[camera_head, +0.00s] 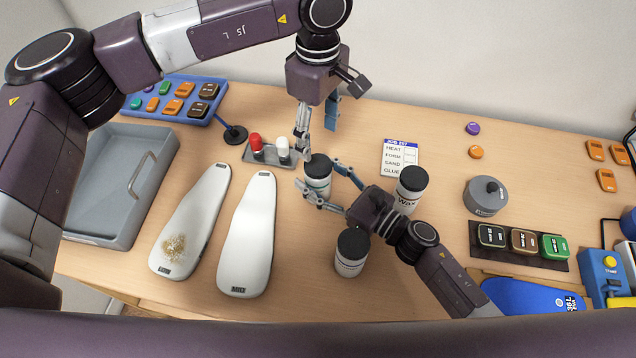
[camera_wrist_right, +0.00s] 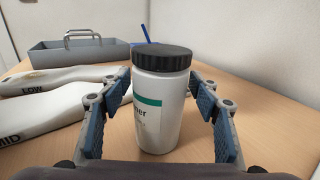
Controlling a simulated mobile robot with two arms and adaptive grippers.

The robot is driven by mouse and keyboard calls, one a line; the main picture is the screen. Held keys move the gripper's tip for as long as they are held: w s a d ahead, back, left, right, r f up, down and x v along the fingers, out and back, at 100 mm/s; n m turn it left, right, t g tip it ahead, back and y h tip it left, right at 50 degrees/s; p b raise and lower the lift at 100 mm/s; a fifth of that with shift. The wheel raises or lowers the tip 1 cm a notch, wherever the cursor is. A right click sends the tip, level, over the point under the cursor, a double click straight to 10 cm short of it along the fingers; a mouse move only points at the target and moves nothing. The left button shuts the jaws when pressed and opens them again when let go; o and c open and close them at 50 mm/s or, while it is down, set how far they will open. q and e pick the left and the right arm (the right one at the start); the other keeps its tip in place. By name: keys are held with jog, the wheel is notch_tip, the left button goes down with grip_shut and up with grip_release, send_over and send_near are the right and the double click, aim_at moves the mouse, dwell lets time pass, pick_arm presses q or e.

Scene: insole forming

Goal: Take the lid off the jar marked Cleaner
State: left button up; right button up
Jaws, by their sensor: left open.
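The jar marked Cleaner (camera_head: 317,184) is white with a green band and a black lid (camera_head: 318,166). It stands upright on the table, with the lid on. In the right wrist view the jar (camera_wrist_right: 158,115) and its lid (camera_wrist_right: 162,57) are central, and only the end of the label's word shows. My right gripper (camera_head: 328,184) is open, its fingers on either side of the jar; a small gap shows by the right pad. My left gripper (camera_head: 318,128) is open and empty, pointing down above and behind the jar.
A Wax jar (camera_head: 410,195) and another black-lidded jar (camera_head: 350,262) stand close to my right wrist. A grey stand (camera_head: 268,158) with red and white pieces is left of the Cleaner jar. Two insoles (camera_head: 248,240) lie further left, near a grey tray (camera_head: 120,190).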

aim_at(318, 164)
grip_shut()
pick_arm(q)
jog(key=m, duration=1.7)
jog(key=shift+m, duration=0.3)
jog(key=shift+f, duration=4)
